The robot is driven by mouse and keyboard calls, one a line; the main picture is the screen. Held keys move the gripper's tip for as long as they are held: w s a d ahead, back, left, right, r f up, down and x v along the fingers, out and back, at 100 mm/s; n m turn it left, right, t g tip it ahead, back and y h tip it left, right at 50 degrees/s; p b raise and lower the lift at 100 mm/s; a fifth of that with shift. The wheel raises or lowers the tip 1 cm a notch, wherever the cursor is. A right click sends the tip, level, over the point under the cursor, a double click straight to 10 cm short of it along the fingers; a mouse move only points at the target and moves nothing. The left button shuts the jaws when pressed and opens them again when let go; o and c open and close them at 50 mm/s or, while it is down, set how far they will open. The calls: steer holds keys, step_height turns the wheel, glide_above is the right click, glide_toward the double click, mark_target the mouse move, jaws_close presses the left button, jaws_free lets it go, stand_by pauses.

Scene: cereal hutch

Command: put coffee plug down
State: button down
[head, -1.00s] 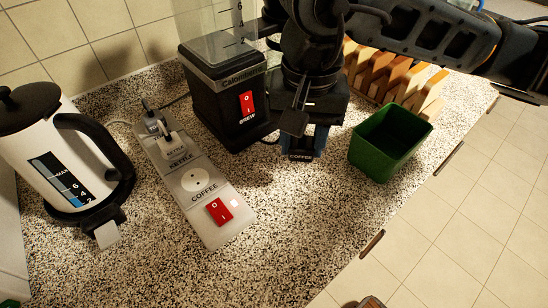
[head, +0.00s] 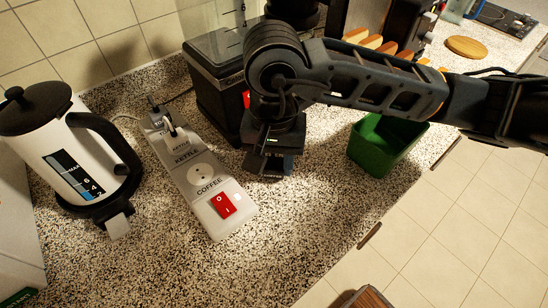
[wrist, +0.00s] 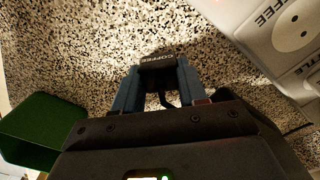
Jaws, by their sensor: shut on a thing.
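My gripper (wrist: 157,82) is shut on the coffee plug (wrist: 157,61), a dark plug lettered COFFEE, held between the blue fingers with its cord trailing behind. In the head view my gripper (head: 268,172) is low over the counter, between the power strip and the green bin; my arm mostly hides the plug there. I cannot tell whether the plug touches the counter. The grey power strip (head: 187,178) lies to the left, with an empty COFFEE socket (head: 201,172) and a red switch (head: 223,205). The strip also shows at the upper right of the wrist view (wrist: 264,40).
A black coffee machine (head: 213,98) stands behind my gripper, partly hidden by my arm. A green bin (head: 372,158) stands to the right. A white kettle (head: 60,150) is at the left. The speckled counter (head: 290,235) is clear in front, down to its edge.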

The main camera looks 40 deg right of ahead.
mark_target(274, 164)
steer(key=shift+f+b, duration=0.6)
steer(key=shift+b, duration=0.5)
steer(key=c, duration=0.6)
jaws_free()
steer(key=shift+r, duration=0.15)
steer(key=r+p, duration=0.1)
steer(key=p, duration=0.1)
steer(key=shift+r+p, duration=0.25)
steer(key=shift+p, duration=0.1)
steer(key=shift+r+b, duration=0.3)
steer(key=shift+b, duration=0.1)
step_height(274, 164, up, 11)
steer(key=shift+f+b, duration=0.1)
steer(key=shift+b, duration=0.8)
